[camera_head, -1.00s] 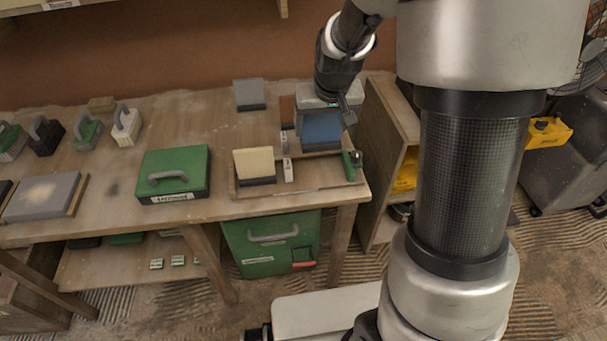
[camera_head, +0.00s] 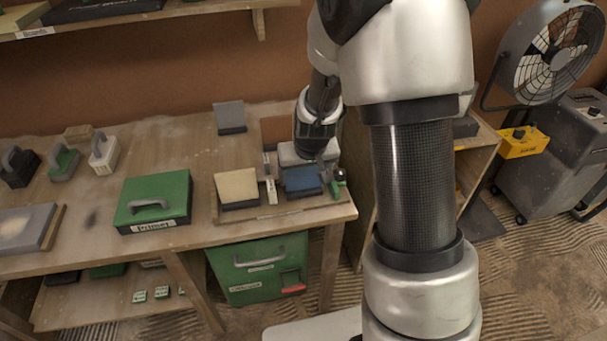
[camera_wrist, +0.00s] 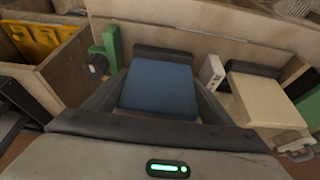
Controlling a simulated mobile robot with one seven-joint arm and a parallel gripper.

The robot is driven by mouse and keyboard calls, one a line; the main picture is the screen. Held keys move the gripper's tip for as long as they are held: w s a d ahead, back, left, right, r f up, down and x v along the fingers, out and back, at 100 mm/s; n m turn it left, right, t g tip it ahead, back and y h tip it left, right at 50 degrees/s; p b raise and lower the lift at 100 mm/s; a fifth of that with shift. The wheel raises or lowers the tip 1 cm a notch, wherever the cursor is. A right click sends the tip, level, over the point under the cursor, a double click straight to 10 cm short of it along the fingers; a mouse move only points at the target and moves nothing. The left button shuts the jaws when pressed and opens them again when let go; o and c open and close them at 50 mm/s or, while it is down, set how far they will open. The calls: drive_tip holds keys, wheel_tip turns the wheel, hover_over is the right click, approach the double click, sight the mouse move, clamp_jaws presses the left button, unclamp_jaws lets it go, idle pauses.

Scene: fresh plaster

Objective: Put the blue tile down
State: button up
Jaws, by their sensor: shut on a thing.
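The blue tile (camera_head: 302,182) is low over the front right slot of the wooden tray (camera_head: 262,218), level with and beside a cream tile (camera_head: 237,188). My gripper (camera_head: 308,168) reaches down from behind and is shut on the blue tile. In the wrist view the blue tile (camera_wrist: 158,88) lies flat between my two dark fingers, with a dark block along its far edge. The cream tile (camera_wrist: 262,98) shows to its right. Whether the blue tile's underside rests on the tray is hidden.
A small white labelled block (camera_head: 271,191) stands between the tiles. A green clamp-like piece (camera_head: 339,182) stands close to the blue tile's right. A green case (camera_head: 153,200) lies left of the tray. A grey tile (camera_head: 229,117) stands behind. Bare tabletop lies between them.

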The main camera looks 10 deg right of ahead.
drive_tip(key=shift+f, duration=0.15)
drive_tip(key=o, duration=1.3)
drive_tip(key=shift+r, duration=0.4)
drive_tip(key=s+f+p+v, duration=0.1)
drive_tip(key=s+v, duration=0.1)
drive_tip(key=v, duration=1.1)
drive_tip(key=s+f+p+v, duration=0.1)
drive_tip(key=s+v, duration=0.2)
drive_tip(key=v, duration=0.9)
drive_tip(key=shift+t, duration=0.5)
drive_tip(key=s+r, duration=0.1)
drive_tip(key=s, duration=0.2)
drive_tip(key=s+r, duration=0.1)
drive_tip(key=s, duration=0.3)
drive_tip(key=s+r, duration=0.2)
drive_tip(key=s, duration=0.1)
drive_tip(key=shift+s+r, duration=0.1)
drive_tip(key=shift+s, duration=0.05)
